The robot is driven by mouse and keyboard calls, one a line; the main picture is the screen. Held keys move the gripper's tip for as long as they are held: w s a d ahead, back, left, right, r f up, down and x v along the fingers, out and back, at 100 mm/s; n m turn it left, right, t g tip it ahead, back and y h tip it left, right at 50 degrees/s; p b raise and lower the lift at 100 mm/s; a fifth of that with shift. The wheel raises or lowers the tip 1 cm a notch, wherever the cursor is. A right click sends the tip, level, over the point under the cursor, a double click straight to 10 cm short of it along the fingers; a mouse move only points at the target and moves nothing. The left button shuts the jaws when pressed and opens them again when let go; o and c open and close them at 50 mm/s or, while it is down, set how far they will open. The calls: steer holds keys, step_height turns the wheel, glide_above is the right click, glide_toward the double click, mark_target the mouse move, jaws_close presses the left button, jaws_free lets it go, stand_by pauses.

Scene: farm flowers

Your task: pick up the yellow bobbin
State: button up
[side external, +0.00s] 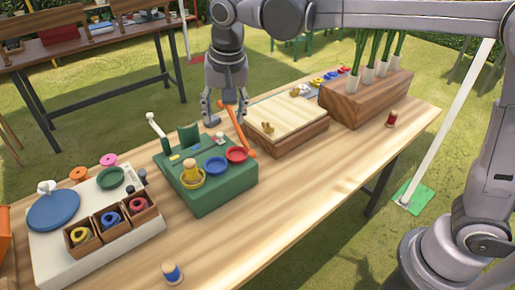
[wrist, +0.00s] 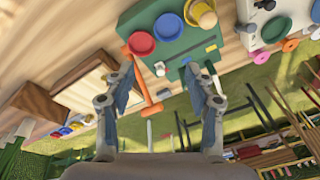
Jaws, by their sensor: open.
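The yellow bobbin (side external: 191,169) stands upright in a yellow dish (side external: 192,182) on the front corner of the green box (side external: 219,190). It also shows at the top edge of the wrist view (wrist: 205,17), in its yellow dish (wrist: 193,11). My gripper (side external: 226,106) is open and empty. It points down above the table behind the green box, apart from the bobbin. In the wrist view its two fingers (wrist: 162,82) are spread, with the orange-handled tool (wrist: 146,93) showing between them. The bobbin lies beyond the right finger there.
Blue (side external: 216,166) and red (side external: 237,154) dishes sit beside the yellow one. A white lever (side external: 155,127) rises at the box's back. A blue bobbin (side external: 172,272) and a red bobbin (side external: 391,118) stand on the table. A wooden block (side external: 360,102) holds green stems.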

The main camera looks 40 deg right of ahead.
mark_target(189, 162)
steer(key=w+a+f+m+g+h, duration=0.1)
steer(key=w+a+f+m, duration=0.25)
steer(key=a, duration=0.65)
steer(key=shift+n, duration=0.45)
steer(key=f, duration=0.3)
steer(key=d+f, duration=0.1)
steer(key=f, duration=0.7)
steer(key=shift+w+d+f, duration=0.1)
steer(key=shift+w+d, duration=0.1)
steer(key=shift+w, duration=0.2)
steer(key=c, duration=1.1)
